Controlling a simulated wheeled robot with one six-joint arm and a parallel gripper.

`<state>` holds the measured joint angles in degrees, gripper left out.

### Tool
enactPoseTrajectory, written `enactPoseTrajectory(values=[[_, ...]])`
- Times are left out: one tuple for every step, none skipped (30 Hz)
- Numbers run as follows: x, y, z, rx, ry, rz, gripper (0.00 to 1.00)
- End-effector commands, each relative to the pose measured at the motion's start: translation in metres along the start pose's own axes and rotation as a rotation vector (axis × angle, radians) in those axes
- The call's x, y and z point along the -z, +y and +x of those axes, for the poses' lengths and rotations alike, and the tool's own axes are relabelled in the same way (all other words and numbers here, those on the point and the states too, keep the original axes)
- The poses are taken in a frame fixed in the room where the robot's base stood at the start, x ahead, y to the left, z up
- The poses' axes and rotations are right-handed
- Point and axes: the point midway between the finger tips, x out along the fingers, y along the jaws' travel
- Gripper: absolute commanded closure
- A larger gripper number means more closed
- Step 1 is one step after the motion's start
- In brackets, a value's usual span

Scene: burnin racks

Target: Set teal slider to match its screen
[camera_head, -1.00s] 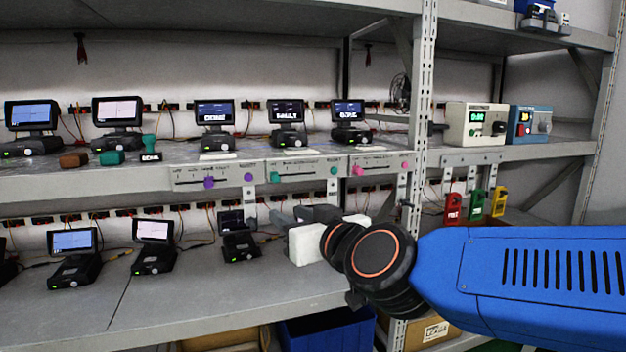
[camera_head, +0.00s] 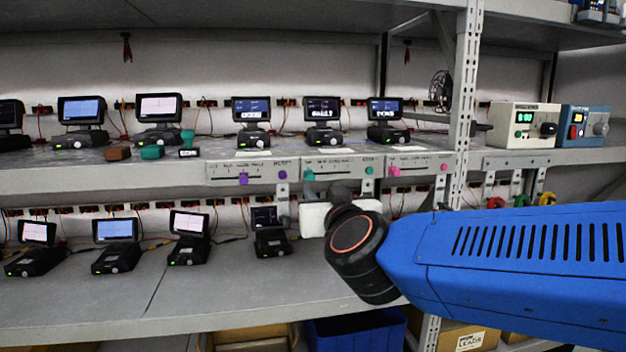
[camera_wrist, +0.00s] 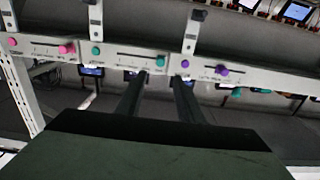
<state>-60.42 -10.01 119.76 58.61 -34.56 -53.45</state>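The teal slider (camera_head: 309,174) is at the left end of its slot on the middle panel (camera_head: 340,166) of the shelf edge in the head view. A round teal knob (camera_head: 369,170) sits at that panel's right end. The screen (camera_head: 323,107) above the panel is lit with white text too small to read surely. In the wrist view, where left and right are swapped, the teal slider (camera_wrist: 160,60) shows between and just beyond the fingertips. My gripper (camera_wrist: 159,77) is open and empty, facing the panel. In the head view my wrist mostly hides its fingers.
A purple slider (camera_head: 243,178) and a pink slider (camera_head: 393,170) are on the neighbouring panels. Several small monitors stand on both shelves. A steel upright (camera_head: 465,90) rises right of the panels. A blue bin (camera_head: 350,330) is below the lower shelf.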

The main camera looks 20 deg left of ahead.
Motion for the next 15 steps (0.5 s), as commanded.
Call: enactPoseTrajectory(values=[[0.000,0.000,0.010,-0.002,0.000,-0.001,0.66],[0.000,0.000,0.016,-0.001,-0.001,-0.002,0.66],[-0.001,0.000,0.022,-0.001,-0.001,-0.001,0.66],[-0.001,0.001,0.028,-0.001,-0.002,-0.001,0.66],[-0.001,0.000,0.033,-0.001,-0.001,-0.001,0.66],[0.000,0.000,0.040,-0.001,-0.001,-0.002,0.66],[0.000,0.000,0.045,-0.001,0.000,-0.002,0.66],[-0.001,0.000,0.050,-0.002,-0.001,-0.001,0.66],[-0.001,0.001,0.058,-0.001,-0.001,0.000,0.66],[-0.001,0.000,0.062,-0.001,-0.001,-0.001,0.66],[0.000,0.000,0.067,0.000,-0.001,-0.002,0.66],[0.000,0.000,0.074,0.000,-0.001,-0.001,0.66],[0.000,0.000,0.079,0.000,-0.001,-0.001,0.66],[0.000,0.000,0.083,-0.001,-0.001,0.000,0.66],[0.000,0.001,0.088,-0.001,0.000,0.000,0.66]])
